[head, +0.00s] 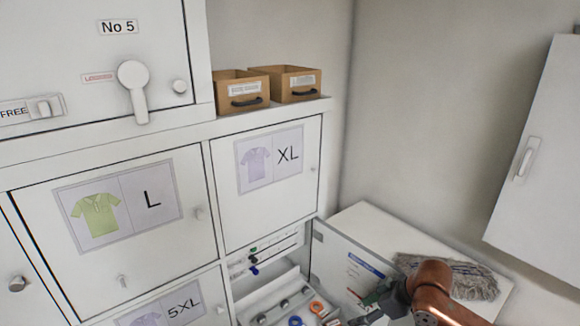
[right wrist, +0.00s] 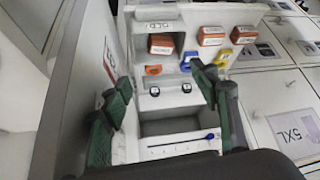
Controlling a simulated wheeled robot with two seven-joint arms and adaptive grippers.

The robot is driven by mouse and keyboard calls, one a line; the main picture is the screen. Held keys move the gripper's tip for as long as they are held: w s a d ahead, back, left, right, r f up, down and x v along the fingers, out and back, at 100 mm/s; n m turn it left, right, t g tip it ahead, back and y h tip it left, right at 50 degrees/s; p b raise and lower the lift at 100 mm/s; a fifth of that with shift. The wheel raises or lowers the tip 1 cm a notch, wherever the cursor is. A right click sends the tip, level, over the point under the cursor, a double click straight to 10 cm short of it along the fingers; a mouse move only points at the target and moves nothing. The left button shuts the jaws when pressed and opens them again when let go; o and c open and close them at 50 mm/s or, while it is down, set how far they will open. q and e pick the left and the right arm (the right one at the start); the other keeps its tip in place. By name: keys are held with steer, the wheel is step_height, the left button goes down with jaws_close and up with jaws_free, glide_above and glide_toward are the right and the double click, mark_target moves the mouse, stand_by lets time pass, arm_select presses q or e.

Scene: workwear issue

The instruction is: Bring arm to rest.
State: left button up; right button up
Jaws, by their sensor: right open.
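My right arm, with orange-brown links, comes in at the lower right of the head view. Its right gripper (head: 370,305) is in front of an open cabinet compartment, beside the compartment's open door (head: 335,258). In the right wrist view my right gripper (right wrist: 160,78) has its two green fingers wide apart, with nothing between them. The compartment's pale interior (right wrist: 170,112) with small coloured items shows beyond the fingers. The left finger is close to the door panel (right wrist: 88,60); I cannot tell whether they touch. My left gripper is not in view.
Closed doors marked L (head: 150,235) and XL (head: 268,195) are to the left. Two brown boxes (head: 295,98) stand on the shelf above. A grey mop-like bundle (head: 475,280) lies on a white top (head: 365,222) behind my arm. A white wall cabinet (head: 540,150) hangs at right.

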steer(key=shift+v, duration=0.85)
